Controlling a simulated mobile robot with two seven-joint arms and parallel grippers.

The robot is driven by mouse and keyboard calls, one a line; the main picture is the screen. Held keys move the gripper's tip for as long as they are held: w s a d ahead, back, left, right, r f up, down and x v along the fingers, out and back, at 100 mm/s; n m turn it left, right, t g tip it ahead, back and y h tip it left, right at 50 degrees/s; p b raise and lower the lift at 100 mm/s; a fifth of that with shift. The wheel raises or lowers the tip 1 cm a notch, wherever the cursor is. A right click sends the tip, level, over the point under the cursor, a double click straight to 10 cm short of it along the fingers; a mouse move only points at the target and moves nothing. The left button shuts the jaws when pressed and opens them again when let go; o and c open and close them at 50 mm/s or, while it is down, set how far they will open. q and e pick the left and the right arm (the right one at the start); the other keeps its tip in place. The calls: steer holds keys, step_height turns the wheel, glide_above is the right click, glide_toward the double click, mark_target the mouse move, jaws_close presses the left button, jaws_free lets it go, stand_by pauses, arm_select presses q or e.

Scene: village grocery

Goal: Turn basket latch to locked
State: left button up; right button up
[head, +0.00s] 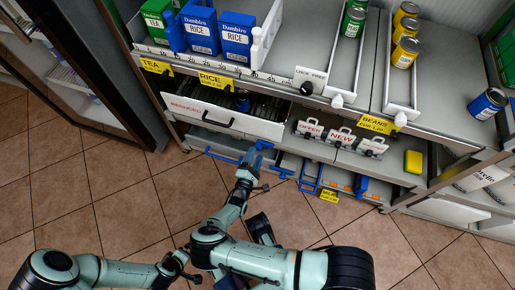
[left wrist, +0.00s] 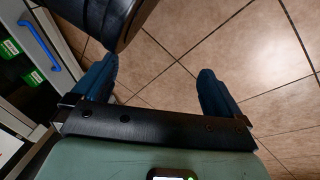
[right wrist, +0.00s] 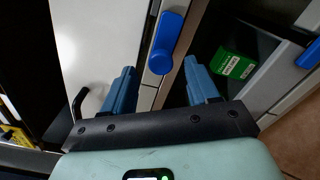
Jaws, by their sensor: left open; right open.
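A blue latch (right wrist: 168,42) is on the pale edge strip of a white panel in the right wrist view. My right gripper (right wrist: 161,84) is open, and the latch is ahead of the gap between its fingers. No contact shows. In the head view my right gripper (head: 257,156) reaches the low front of the shelf unit, beside blue handles. It covers part of that front, and I cannot tell the latch's exact angle there. My left gripper (left wrist: 156,88) is open and empty above the tiled floor.
A white drawer (head: 228,118) stands partly open above my right gripper. A green box (right wrist: 233,64) lies in a compartment right of the latch. A blue handle (left wrist: 42,40) and green boxes are left of my left gripper. Tiled floor (head: 110,190) is free in front.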

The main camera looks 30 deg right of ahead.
mark_target(258, 149)
arm_select(q)
steer(key=shift+s+a+f+g+b, duration=0.2)
steer(key=shift+s+f+g+b, duration=0.25)
steer(key=shift+s+f, duration=0.65)
arm_select(e)
steer(key=shift+x, duration=2.25)
arm_select(q)
steer(key=shift+r, duration=0.1)
arm_select(e)
steer(key=shift+c, duration=0.2)
